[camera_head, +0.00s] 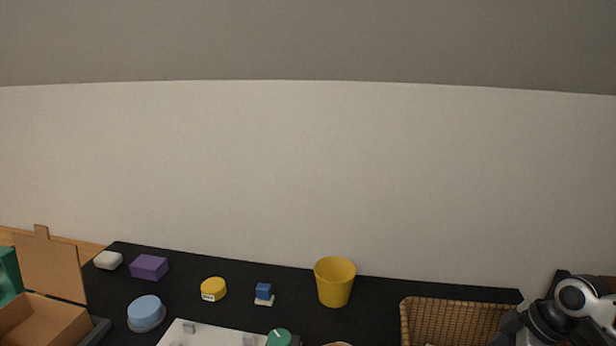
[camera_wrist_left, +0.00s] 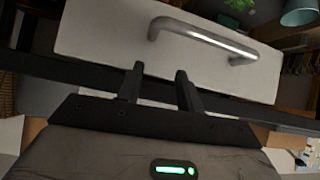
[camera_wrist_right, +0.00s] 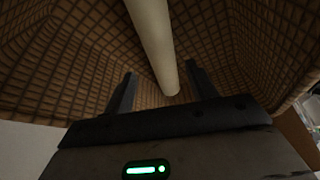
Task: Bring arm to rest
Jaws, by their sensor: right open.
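My right arm comes in at the lower right of the head view, beside the wicker basket (camera_head: 408,318); its fingers are not visible there. In the right wrist view my right gripper (camera_wrist_right: 160,82) is open, pointing into the wicker basket (camera_wrist_right: 65,60). A pale round rod (camera_wrist_right: 153,40) lies in the basket, its near end showing between the open fingers. My left gripper (camera_wrist_left: 158,78) shows only in the left wrist view, its fingers apart with nothing between them. Beyond it is a white drawer front (camera_wrist_left: 100,35) with a metal handle (camera_wrist_left: 205,38).
The black tabletop (camera_head: 380,318) holds a yellow cup (camera_head: 335,284), purple block (camera_head: 149,267), white piece (camera_head: 108,260), yellow-lidded jar (camera_head: 213,289), blue block (camera_head: 263,291), blue round container (camera_head: 146,312), white tray (camera_head: 212,335) and green-topped item (camera_head: 279,338). An open cardboard box (camera_head: 50,270) stands left.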

